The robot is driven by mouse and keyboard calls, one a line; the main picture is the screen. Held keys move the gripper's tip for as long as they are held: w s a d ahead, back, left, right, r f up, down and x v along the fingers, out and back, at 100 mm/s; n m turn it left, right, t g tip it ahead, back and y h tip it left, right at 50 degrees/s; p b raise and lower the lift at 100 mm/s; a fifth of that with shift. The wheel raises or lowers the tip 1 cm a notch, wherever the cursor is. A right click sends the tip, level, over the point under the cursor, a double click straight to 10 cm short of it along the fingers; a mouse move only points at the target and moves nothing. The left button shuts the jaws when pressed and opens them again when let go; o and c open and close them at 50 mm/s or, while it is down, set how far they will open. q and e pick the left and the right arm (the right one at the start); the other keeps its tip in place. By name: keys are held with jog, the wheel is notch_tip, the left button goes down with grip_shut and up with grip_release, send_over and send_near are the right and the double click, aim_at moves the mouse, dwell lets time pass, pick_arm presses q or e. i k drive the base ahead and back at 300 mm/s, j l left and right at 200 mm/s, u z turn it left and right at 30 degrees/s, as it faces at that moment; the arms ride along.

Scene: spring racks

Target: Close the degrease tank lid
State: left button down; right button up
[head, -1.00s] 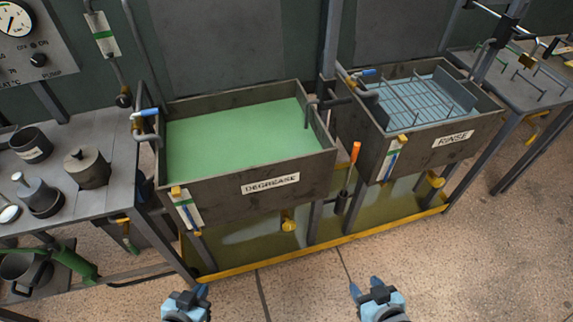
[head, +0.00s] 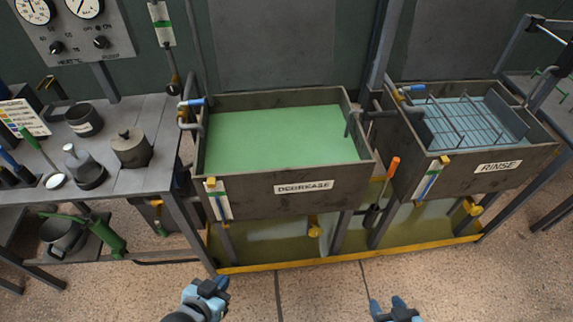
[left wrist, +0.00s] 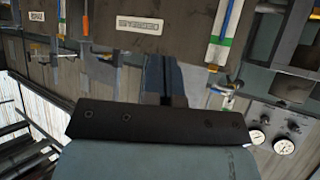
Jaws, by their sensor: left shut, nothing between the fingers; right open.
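The degrease tank (head: 255,196) is a dark metal box with a white DEGREASE label (head: 304,187), open at the top and showing green liquid (head: 285,138). A dark flat panel (head: 285,45) stands upright behind it; I cannot tell whether this is its lid or part of the wall. The tank front also shows in the left wrist view (left wrist: 100,40). My left gripper (head: 218,285) is shut and empty, low in front of the tank and apart from it. My right gripper (head: 392,302) is open and empty, low and further right, partly cut off by the frame edge.
The rinse tank (head: 440,170) with a wire rack stands to the right. A bench (head: 105,180) with pots stands at left, under a gauge panel (head: 75,28). An orange-handled tool (head: 392,168) hangs between the tanks. A yellow-edged tray (head: 350,263) lies below. The floor in front is clear.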

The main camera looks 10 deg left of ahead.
aim_at(259, 44)
jog(key=i+j, duration=0.1)
jog(key=j, duration=0.8)
jog(key=i+j, duration=0.15)
jog(key=j, duration=0.35)
jog(key=i+j, duration=0.1)
jog(key=j, duration=0.35)
jog(key=j+z, duration=0.1)
jog(key=z, duration=0.3)
jog(key=j+z, duration=0.1)
jog(key=z, duration=0.25)
jog(key=j+z, duration=0.1)
jog(key=z, duration=0.3)
